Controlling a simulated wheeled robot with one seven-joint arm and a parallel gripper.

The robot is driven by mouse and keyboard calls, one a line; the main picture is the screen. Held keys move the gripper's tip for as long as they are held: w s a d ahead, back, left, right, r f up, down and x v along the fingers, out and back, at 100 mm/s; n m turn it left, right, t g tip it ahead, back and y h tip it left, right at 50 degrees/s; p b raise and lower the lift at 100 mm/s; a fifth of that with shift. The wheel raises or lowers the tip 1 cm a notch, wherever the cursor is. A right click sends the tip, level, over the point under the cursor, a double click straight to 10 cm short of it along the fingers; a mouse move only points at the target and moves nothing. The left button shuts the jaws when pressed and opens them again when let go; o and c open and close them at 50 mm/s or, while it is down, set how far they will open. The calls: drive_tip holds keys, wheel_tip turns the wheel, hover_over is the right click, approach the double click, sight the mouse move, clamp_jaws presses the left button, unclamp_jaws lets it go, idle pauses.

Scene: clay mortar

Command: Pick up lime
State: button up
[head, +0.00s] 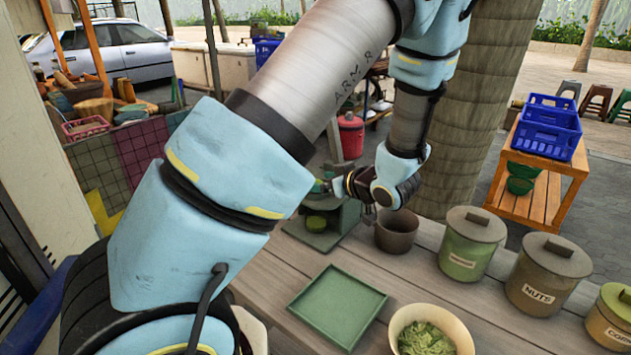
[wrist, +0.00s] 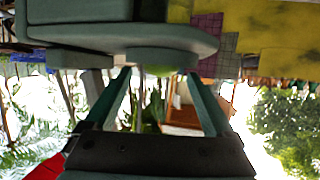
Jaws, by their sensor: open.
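A brown clay mortar (head: 397,234) stands right of the stand. A green square tray (head: 337,307) and a bowl of green leaves (head: 401,316) are nearer. Lidded canisters (head: 466,248) line the right side.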

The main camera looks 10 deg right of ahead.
sight(320, 180)
clamp_jaws()
idle(0.7)
drive_tip(key=shift+r, duration=0.1)
wheel_tip(320, 180, up, 10)
drive_tip(key=shift+f, duration=0.1)
idle(0.4)
